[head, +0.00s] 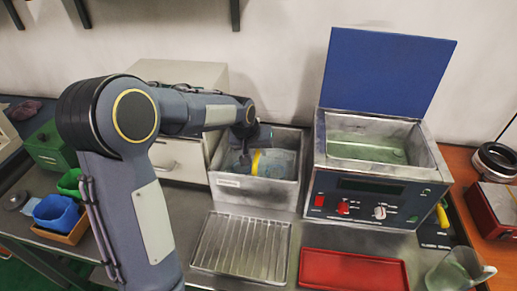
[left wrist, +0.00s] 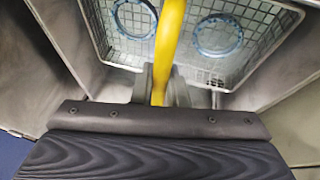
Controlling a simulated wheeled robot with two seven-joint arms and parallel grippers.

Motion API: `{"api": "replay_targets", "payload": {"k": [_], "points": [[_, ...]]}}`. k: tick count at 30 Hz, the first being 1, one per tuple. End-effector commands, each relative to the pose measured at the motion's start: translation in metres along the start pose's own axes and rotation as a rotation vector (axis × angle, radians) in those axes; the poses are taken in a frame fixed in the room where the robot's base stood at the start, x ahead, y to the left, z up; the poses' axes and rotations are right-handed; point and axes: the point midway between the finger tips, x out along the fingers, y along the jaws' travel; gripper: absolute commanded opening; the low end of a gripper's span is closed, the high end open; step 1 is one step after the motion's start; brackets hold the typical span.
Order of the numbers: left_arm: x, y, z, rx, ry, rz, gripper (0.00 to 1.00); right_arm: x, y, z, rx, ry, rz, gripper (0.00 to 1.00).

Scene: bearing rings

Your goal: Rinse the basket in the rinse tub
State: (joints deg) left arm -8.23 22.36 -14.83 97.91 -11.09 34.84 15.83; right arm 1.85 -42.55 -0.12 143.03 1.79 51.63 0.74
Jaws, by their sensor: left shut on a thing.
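My left gripper (left wrist: 160,88) is shut on the yellow handle (left wrist: 171,40) of the wire mesh basket (left wrist: 185,65). Two bluish rings (left wrist: 219,36) lie in the basket in the left wrist view. In the head view the basket (head: 282,163) is down inside the grey metal rinse tub (head: 262,191), at the centre. The yellow handle shows at the gripper's end, and my left arm hides the tub's left part. I cannot tell whether the basket touches the tub floor. My right gripper is not in view.
The ultrasonic cleaner (head: 370,205) stands right of the tub, its blue lid (head: 388,70) raised. A ribbed drain tray (head: 240,247) and a red tray (head: 352,270) lie in front. A glass jug (head: 455,272) stands front right. A blue bin (head: 57,213) stands left.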

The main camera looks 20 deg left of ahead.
Motion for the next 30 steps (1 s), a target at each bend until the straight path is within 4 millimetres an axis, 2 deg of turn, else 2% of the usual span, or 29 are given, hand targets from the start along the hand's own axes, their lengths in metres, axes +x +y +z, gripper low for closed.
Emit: {"api": "replay_targets", "payload": {"k": [4,14,21,30], "points": [[0.01,-0.002,0.003,0.0,0.003,0.001,0.0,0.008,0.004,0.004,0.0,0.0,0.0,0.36],[0.01,-0.002,0.003,0.0,0.004,0.002,0.0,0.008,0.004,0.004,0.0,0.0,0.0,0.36],[-0.023,0.005,-0.011,-0.001,0.006,0.004,0.0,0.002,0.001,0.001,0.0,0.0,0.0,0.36],[-0.035,0.008,-0.015,0.0,0.004,0.002,0.0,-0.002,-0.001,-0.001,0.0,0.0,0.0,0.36]]}}
